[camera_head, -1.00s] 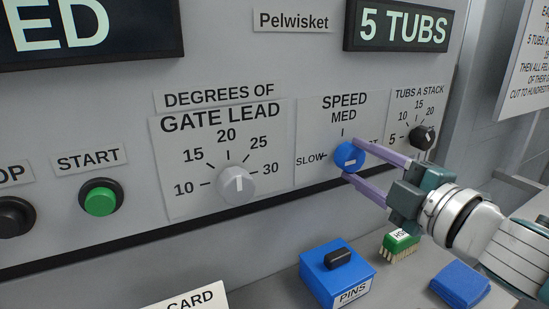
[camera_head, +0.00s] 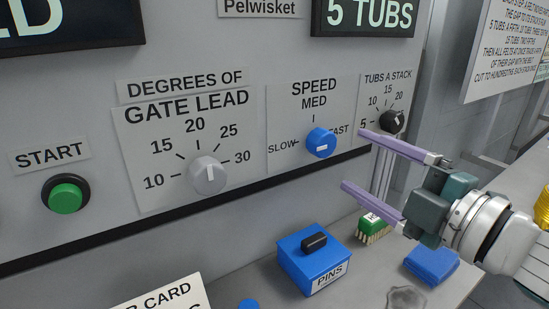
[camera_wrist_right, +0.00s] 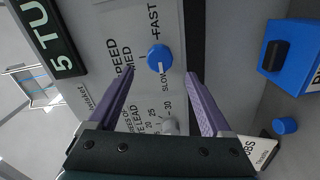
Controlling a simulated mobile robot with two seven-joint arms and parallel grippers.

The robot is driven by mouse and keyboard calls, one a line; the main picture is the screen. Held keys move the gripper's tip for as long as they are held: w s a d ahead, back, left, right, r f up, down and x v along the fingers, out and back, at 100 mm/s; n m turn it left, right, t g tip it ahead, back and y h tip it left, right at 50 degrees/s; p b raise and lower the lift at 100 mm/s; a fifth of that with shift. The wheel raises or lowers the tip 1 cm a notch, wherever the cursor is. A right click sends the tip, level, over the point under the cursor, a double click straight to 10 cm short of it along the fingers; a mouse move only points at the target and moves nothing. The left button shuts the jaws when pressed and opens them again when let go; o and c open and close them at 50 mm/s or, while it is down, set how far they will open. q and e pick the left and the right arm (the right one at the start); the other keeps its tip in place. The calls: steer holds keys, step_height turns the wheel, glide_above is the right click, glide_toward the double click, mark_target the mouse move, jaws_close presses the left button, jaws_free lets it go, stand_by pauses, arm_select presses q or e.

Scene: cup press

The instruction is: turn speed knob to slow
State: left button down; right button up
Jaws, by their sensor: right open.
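The blue speed knob (camera_head: 321,142) sits on the grey panel below the MED label, with SLOW at its left and FAST at its right. Its white mark lies about level in the head view. In the right wrist view the knob (camera_wrist_right: 160,58) shows this mark on its SLOW side. My right gripper (camera_head: 353,159) is open and empty, its two purple fingers apart from the knob and to its right. In the right wrist view the knob shows beyond and between the fingertips (camera_wrist_right: 160,75). My left gripper is not in view.
The gate lead knob (camera_head: 208,176) is left of the speed knob, and the black tubs knob (camera_head: 392,121) is close to my upper finger. Below, a blue PINS box (camera_head: 314,262), a green brush (camera_head: 372,227) and a blue block (camera_head: 432,264) stand on the ledge.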

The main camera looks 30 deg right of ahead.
steer(key=s, duration=0.3)
steer(key=shift+s+d, duration=0.15)
steer(key=shift+s, duration=0.15)
steer(key=s+a+r+m+g+p, duration=0.2)
steer(key=s+a+m+g+p, duration=0.9)
steer(key=s+m+g, duration=0.4)
step_height(320, 180, up, 37)
steer(key=n+h+p, duration=0.1)
steer(key=p, duration=3.6)
steer(key=shift+s+f+t, duration=0.15)
steer(key=shift+s+t, duration=0.15)
steer(key=shift+s, duration=0.1)
